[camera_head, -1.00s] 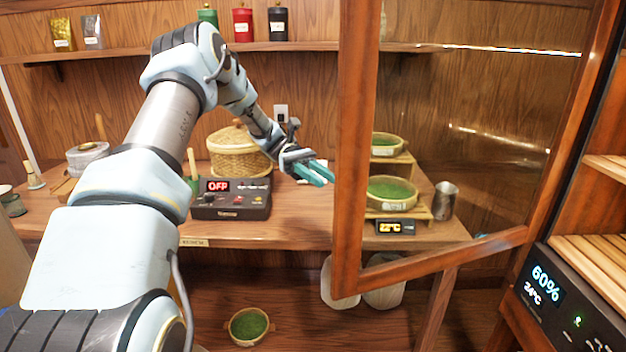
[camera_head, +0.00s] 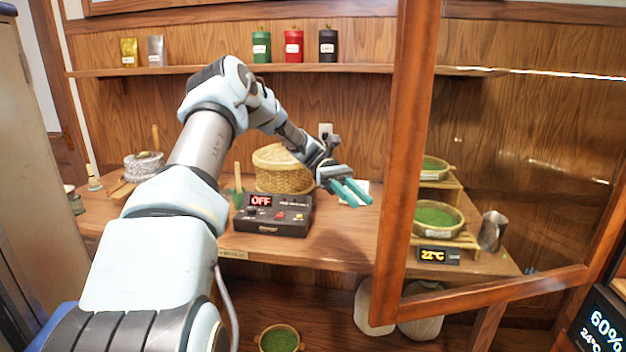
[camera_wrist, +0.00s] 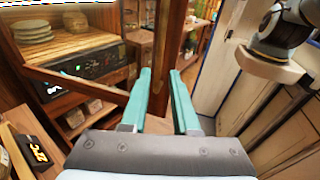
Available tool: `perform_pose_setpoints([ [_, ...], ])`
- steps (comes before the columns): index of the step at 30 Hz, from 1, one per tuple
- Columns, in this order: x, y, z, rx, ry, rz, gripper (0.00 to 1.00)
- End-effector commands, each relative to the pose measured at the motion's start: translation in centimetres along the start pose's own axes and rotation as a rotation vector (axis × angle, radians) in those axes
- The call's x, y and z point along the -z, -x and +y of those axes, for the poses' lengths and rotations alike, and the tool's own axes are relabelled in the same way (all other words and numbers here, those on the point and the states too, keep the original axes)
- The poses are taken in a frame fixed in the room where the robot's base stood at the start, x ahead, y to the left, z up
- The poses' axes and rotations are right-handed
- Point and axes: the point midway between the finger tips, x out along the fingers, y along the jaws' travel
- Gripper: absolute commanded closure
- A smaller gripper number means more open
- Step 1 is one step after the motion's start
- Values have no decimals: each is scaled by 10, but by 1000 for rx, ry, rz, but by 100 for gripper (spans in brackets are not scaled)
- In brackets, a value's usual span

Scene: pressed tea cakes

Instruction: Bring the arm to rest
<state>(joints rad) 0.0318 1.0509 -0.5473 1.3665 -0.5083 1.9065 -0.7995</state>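My arm (camera_head: 207,140) stretches from the lower left toward the counter, bent at a raised elbow. My gripper (camera_head: 362,192) is in the air over the counter, left of the open cabinet door's wooden frame (camera_head: 408,150). The cabinet with a lit display (camera_head: 602,325) is at the right edge. In the wrist view, pale round cakes (camera_wrist: 33,32) lie stacked on its shelf.
The counter (camera_head: 330,250) holds a control box (camera_head: 272,215) reading OFF, a woven basket (camera_head: 283,172), a metal cup (camera_head: 492,231) and trays of green powder (camera_head: 438,216). Canisters stand on the wall shelf (camera_head: 210,71). A green-filled bowl (camera_head: 279,341) is low down. The glazed door stands close right of my gripper.

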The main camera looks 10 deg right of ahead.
Motion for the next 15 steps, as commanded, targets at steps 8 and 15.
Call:
perform_pose_setpoints([
  [8, 41, -27, -58, -36, -30, 545, 72],
  [15, 64, -18, -148, 36, -137, 1027, 72],
])
